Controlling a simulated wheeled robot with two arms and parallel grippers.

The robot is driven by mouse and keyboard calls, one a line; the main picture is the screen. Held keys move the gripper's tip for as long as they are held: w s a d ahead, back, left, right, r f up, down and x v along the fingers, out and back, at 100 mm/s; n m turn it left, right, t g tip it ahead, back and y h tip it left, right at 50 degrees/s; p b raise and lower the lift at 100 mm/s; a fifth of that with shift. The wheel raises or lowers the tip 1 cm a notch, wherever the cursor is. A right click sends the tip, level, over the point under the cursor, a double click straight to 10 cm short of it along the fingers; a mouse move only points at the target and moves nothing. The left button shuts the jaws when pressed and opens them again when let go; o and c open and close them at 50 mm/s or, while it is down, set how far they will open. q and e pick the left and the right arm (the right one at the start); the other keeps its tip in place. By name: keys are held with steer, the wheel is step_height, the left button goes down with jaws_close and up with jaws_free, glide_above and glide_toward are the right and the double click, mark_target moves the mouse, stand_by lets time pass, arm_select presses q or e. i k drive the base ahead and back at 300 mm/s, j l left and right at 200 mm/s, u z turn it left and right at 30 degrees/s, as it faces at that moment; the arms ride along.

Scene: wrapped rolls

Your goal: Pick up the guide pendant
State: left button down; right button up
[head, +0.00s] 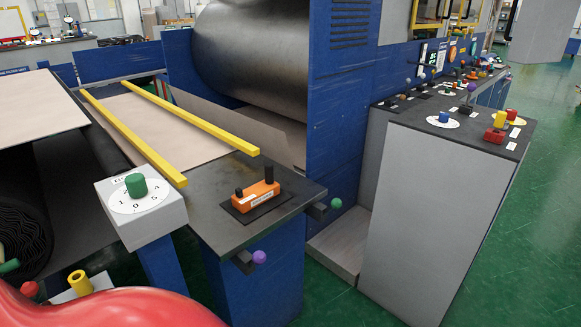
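What looks like the guide pendant is an orange block (255,196) with a small white label and two dark upright knobs. The label is too small to read. It lies on a thin black pad (276,204) on the dark top of a blue stand (222,217). Neither of my grippers is in the head view, and nothing is touching the orange block.
Two yellow rails (188,122) run beside a pale sheet, ending near the stand top. A grey box with a green knob (136,185) stands left of the pendant. Purple (259,257) and green (335,203) balls stick out from the stand. A grey cabinet (440,210) stands right.

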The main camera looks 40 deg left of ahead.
mark_target(260, 192)
steer(key=i+u, duration=0.2)
steer(key=i, duration=0.3)
steer(key=i+l+u, duration=0.2)
steer(key=i, duration=0.3)
